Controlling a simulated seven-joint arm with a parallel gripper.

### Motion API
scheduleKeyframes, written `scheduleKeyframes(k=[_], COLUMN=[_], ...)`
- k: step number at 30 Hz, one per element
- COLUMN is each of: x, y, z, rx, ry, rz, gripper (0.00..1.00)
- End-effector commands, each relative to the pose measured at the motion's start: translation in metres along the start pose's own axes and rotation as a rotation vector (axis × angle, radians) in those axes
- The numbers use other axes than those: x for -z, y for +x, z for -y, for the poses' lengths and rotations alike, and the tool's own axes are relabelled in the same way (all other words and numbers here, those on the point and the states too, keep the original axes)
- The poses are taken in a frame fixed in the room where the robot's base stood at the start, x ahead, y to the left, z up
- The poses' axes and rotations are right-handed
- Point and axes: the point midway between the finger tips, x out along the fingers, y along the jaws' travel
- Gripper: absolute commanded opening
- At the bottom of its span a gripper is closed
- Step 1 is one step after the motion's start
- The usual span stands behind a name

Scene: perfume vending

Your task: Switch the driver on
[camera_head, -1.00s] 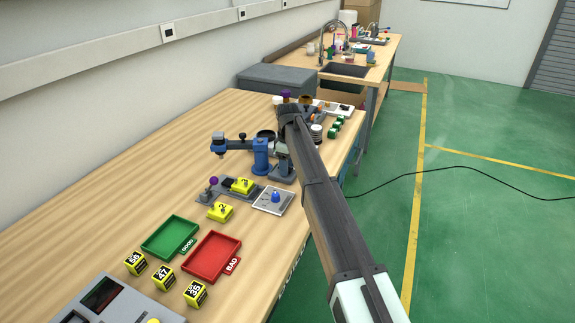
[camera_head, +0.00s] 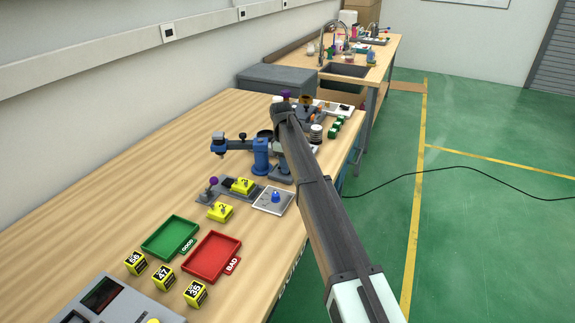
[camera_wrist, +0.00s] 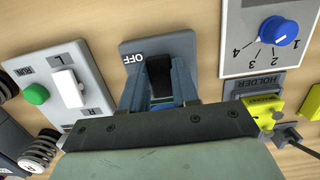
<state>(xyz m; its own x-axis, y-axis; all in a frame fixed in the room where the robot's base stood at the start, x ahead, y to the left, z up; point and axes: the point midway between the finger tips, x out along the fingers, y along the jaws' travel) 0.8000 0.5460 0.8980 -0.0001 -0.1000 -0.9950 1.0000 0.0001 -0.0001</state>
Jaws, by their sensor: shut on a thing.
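In the wrist view, a dark grey plate (camera_wrist: 133,49) marked OFF carries a black switch knob (camera_wrist: 160,66). My gripper (camera_wrist: 158,80) has its two blue-grey fingers on either side of this knob and is shut on it. The lower part of the knob and plate is hidden by the fingers and the gripper body. Whether the knob has turned or tipped, I cannot tell. In the head view my arm covers the gripper and this switch.
In the wrist view, a panel with a white L/R rocker (camera_wrist: 68,88) and green button (camera_wrist: 36,94) lies left. A blue dial (camera_wrist: 279,30) and yellow block (camera_wrist: 263,110) lie right. In the head view, green (camera_head: 170,238) and red (camera_head: 211,257) trays stand nearer.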

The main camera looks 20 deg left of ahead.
Motion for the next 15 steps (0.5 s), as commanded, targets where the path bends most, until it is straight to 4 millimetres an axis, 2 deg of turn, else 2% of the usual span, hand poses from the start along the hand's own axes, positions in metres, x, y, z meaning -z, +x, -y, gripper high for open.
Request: scheduleKeyframes(k=[8, 9, 15], x=[0.0002, 0.0003, 0.0002], y=[-0.0002, -0.0002, -0.0002], z=[0.0000, 0.0000, 0.0000], rx=[0.000, 0.000, 0.000], ry=[0.000, 0.000, 0.000], rz=[0.009, 0.008, 0.008], gripper=[0.00, 0.34, 0.53])
